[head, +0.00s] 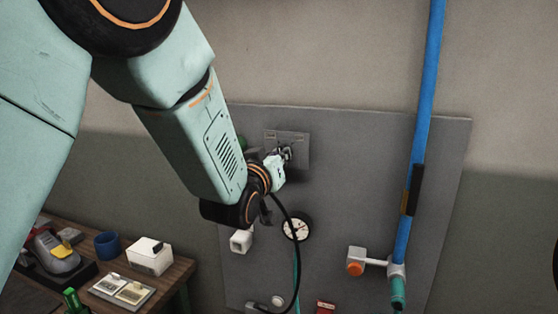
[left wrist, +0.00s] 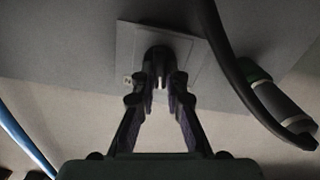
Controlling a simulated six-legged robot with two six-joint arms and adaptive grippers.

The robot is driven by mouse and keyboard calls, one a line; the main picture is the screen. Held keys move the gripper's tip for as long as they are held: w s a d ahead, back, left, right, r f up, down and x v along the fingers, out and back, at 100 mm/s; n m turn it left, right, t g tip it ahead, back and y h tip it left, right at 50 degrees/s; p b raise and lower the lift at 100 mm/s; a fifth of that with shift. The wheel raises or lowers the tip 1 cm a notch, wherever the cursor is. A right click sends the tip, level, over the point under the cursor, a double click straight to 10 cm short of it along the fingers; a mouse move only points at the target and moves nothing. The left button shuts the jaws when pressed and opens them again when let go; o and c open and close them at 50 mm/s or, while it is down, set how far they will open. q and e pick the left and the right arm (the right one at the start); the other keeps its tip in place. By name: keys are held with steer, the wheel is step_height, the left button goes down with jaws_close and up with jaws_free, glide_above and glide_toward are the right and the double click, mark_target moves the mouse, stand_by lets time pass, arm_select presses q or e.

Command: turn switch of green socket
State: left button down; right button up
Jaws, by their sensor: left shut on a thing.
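A grey square plate (head: 300,137) is mounted on the grey panel; it also shows in the left wrist view (left wrist: 128,45). A dark switch knob (left wrist: 158,56) sticks out of it. My left gripper (head: 287,152) is at this plate. In the left wrist view its fingers (left wrist: 160,82) are closed in on the knob and hold it. The knob is dark, so its turn angle is hard to read. A green socket part (head: 242,142) shows beside my arm, mostly hidden; a green-banded dark cylinder (left wrist: 278,105) is beside the plate in the left wrist view. My right gripper is out of view.
A black cable (head: 296,262) hangs below my left wrist, past a round gauge (head: 297,227). A blue pipe (head: 425,90) runs down the right, with an orange-knobbed valve (head: 355,268) beside it. A cluttered wooden table (head: 178,273) stands lower left.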

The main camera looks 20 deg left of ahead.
arm_select(q)
steer(key=shift+d+f+m+b, duration=0.1)
steer(key=shift+m+b, duration=0.6)
steer(key=shift+m, duration=1.7)
steer(key=shift+d+m+b, duration=0.1)
steer(key=shift+m+b, duration=0.6)
steer(key=shift+m, duration=1.7)
steer(key=c, duration=1.8)
jaws_free()
steer(key=o, duration=0.4)
steer(key=shift+s, duration=0.25)
steer(key=shift+w, duration=0.1)
steer(key=shift+w, duration=0.1)
